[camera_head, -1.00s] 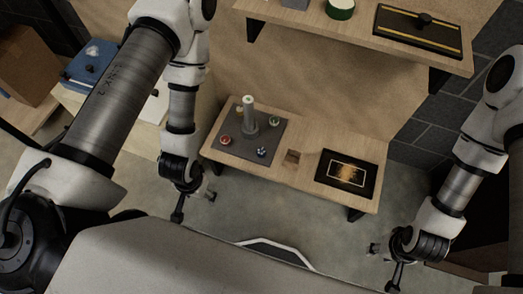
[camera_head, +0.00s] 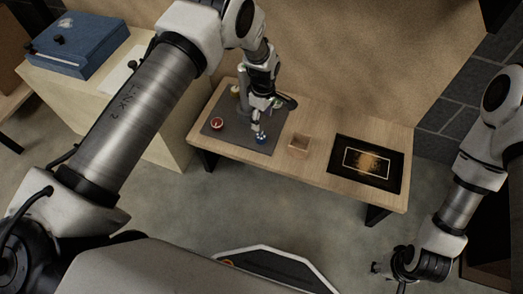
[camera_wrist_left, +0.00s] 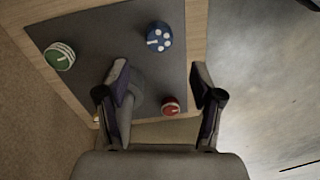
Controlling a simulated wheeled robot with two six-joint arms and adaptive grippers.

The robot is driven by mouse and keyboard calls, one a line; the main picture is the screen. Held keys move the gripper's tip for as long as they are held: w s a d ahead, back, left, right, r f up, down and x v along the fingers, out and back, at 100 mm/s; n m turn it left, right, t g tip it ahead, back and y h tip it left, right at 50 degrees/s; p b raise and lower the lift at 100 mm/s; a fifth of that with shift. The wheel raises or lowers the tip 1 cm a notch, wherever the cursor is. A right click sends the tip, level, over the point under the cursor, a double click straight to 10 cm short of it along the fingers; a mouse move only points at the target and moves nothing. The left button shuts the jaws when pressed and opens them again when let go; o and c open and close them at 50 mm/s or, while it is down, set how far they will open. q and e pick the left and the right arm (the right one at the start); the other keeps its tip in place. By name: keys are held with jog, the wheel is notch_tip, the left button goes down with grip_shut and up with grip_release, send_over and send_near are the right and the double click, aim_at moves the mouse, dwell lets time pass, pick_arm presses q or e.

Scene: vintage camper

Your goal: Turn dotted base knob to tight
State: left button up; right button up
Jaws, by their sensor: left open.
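The dotted knob (camera_head: 264,138) is blue with white dots and sits on the dark grey panel (camera_head: 221,128) near its front right. It also shows in the left wrist view (camera_wrist_left: 159,36), with a white mark on its top. My left gripper (camera_head: 262,119) is open over the panel, close to the dotted knob and partly covering things behind it. In the left wrist view its open fingers (camera_wrist_left: 162,90) are apart, with the dotted knob beyond their tips; no contact shows. My right gripper (camera_head: 386,276) is open and empty above the floor at the lower right.
A red knob (camera_wrist_left: 170,106) and a green striped knob (camera_wrist_left: 60,56) share the panel. A grey post (camera_head: 243,88) stands behind my left gripper. A square wooden recess (camera_head: 299,146) and a black framed plate (camera_head: 366,164) are farther right on the table.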

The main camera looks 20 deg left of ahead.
aim_at(261, 135)
pick_arm(q)
jog(key=shift+f, duration=0.8)
jog(key=f+b, duration=0.2)
jog(key=f, duration=0.5)
jog(key=shift+s+f, duration=0.1)
jog(key=shift+s, duration=0.1)
jog(key=c, duration=1.2)
pick_arm(e)
notch_tip(261, 135, down, 4)
jog(key=shift+r, duration=0.25)
